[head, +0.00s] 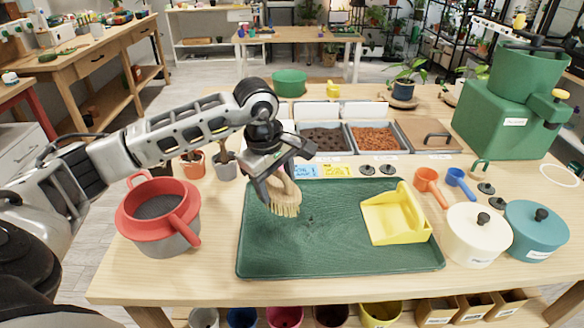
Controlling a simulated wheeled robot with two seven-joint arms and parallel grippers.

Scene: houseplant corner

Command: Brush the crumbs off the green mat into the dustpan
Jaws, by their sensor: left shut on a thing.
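The green mat (340,262) lies on the wooden table and looks like a shallow tray with a raised rim. My left gripper (281,183) is shut on a wooden brush (286,204) with pale bristles. It holds the brush bristles-down over the upper left part of the mat; I cannot tell whether the bristles touch it. The yellow dustpan (396,222) sits on the right part of the mat. A small dark speck (311,218) shows on the mat between brush and dustpan, perhaps crumbs. My right gripper is not in view.
A red-rimmed grey pot (168,232) stands left of the mat. Cream (470,240) and teal (535,232) lidded pots stand to the right, near orange and blue scoops. Bins of dark and reddish material (374,138) stand behind. The mat's front is clear.

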